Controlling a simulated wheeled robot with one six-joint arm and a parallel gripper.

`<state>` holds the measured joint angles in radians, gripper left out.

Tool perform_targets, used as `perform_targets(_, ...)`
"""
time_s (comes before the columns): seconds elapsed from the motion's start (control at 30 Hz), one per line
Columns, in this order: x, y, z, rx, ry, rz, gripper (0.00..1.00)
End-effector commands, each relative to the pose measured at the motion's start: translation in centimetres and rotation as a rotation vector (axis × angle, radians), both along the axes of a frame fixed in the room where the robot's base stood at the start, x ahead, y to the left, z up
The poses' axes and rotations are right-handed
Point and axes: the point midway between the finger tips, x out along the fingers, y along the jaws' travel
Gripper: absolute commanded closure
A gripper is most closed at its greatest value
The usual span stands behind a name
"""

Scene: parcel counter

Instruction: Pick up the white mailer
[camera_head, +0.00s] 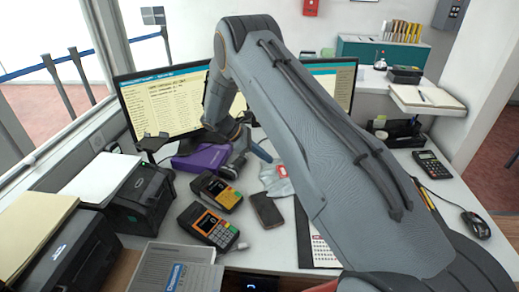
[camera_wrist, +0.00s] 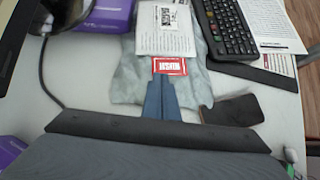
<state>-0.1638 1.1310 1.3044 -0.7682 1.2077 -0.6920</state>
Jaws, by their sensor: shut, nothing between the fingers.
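The white mailer is a crumpled pale grey-white bag (camera_wrist: 127,78) lying flat on the counter in the wrist view. It has a white printed label (camera_wrist: 165,40) and a red sticker below it. In the head view a part of the mailer (camera_head: 283,187) shows beside my arm, which hides the rest. My gripper (camera_wrist: 160,77) shows as two blue fingers pressed together, empty, over the mailer's near edge just below the red sticker. In the head view my gripper (camera_head: 264,156) is partly hidden behind my arm. I cannot tell whether it touches the mailer.
A purple box (camera_head: 203,158) lies left of the mailer. A dark phone (camera_head: 266,210) and two card terminals (camera_head: 215,190) (camera_head: 207,225) are nearer. A keyboard (camera_wrist: 228,28) is right of the mailer in the wrist view. A monitor (camera_head: 165,103) stands behind.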

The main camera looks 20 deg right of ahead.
Motion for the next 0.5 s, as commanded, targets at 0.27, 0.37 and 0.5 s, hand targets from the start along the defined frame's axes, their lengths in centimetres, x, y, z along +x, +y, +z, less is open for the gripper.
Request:
perform_targets(0.27,-1.1,-4.0,-2.3,0.0,0.0,-0.003,1.0)
perform_targets(0.37,-1.4,-5.1,-2.4,0.001,0.0,-0.003,1.0)
perform_targets(0.5,-1.6,-6.1,-2.5,0.0,0.0,-0.001,1.0)
